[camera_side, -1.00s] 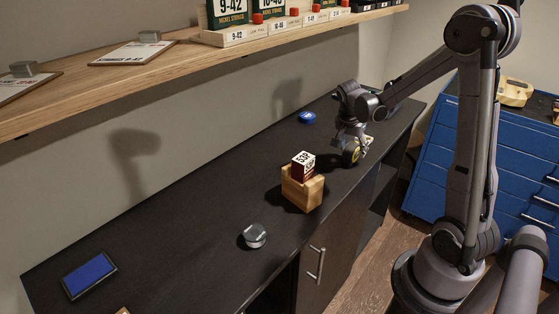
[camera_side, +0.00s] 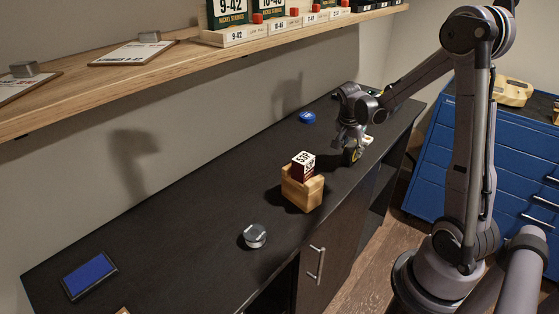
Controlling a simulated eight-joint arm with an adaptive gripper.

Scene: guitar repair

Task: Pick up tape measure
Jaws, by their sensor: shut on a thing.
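The tape measure (camera_side: 354,154), a small black and yellow thing, is at the right end of the dark countertop, near its front edge. My gripper (camera_side: 350,147) points down at it and is shut on it. The fingers hide part of the tape measure. I cannot tell whether it touches the countertop or is slightly above it.
A wooden holder (camera_side: 302,193) with a dark red box stands left of my gripper. A pale item (camera_side: 368,140) lies just behind the tape measure. A blue round thing (camera_side: 307,117), a grey round tin (camera_side: 255,236) and a blue pad (camera_side: 89,275) lie on the countertop (camera_side: 180,235).

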